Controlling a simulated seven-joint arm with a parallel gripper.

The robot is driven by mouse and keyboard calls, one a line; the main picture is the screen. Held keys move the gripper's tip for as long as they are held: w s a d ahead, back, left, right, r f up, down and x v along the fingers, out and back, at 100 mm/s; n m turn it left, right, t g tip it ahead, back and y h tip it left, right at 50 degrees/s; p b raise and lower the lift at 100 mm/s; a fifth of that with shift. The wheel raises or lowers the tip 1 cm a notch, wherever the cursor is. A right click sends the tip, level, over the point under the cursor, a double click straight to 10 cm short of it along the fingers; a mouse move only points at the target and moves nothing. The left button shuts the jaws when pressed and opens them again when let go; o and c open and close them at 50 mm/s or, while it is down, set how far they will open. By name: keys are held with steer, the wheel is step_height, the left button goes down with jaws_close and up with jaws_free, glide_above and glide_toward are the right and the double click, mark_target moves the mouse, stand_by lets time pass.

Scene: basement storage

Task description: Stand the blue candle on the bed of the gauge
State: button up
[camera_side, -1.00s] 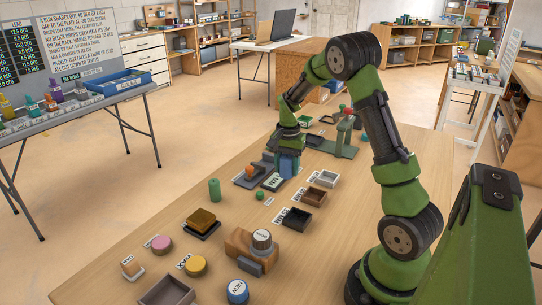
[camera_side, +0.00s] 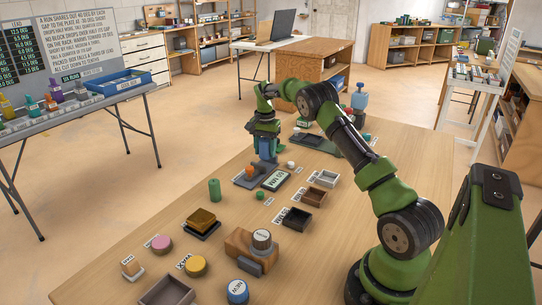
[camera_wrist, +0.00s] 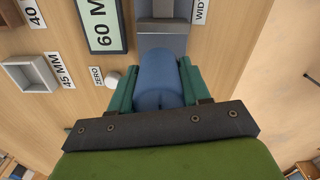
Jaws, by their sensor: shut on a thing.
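The blue candle (camera_side: 267,150) is upright between the fingers of my gripper (camera_side: 266,138) in the side view. My gripper is shut on it. In the wrist view the candle (camera_wrist: 160,78) shows as a blue cylinder between green fingers (camera_wrist: 158,88), close to the grey bed (camera_wrist: 163,20) of the gauge. The gauge's display (camera_wrist: 102,22) reads 60 MM in that view, and it also shows in the side view (camera_side: 276,180). An orange piece (camera_side: 250,173) is at the gauge in front of the candle. I cannot tell whether the candle's foot touches the bed.
Small trays (camera_side: 297,218) stand to the right of the gauge. A green cylinder (camera_side: 214,190) stands to the left. A white button (camera_wrist: 113,80) lies beside the ZERO label.

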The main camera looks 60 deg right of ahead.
mark_target(265, 157)
steer(key=shift+w+d, duration=0.1)
steer(key=shift+w+f, duration=0.1)
steer(key=shift+f, duration=1.65)
steer(key=shift+f, duration=0.1)
steer(key=o, duration=1.1)
steer(key=shift+f, duration=0.1)
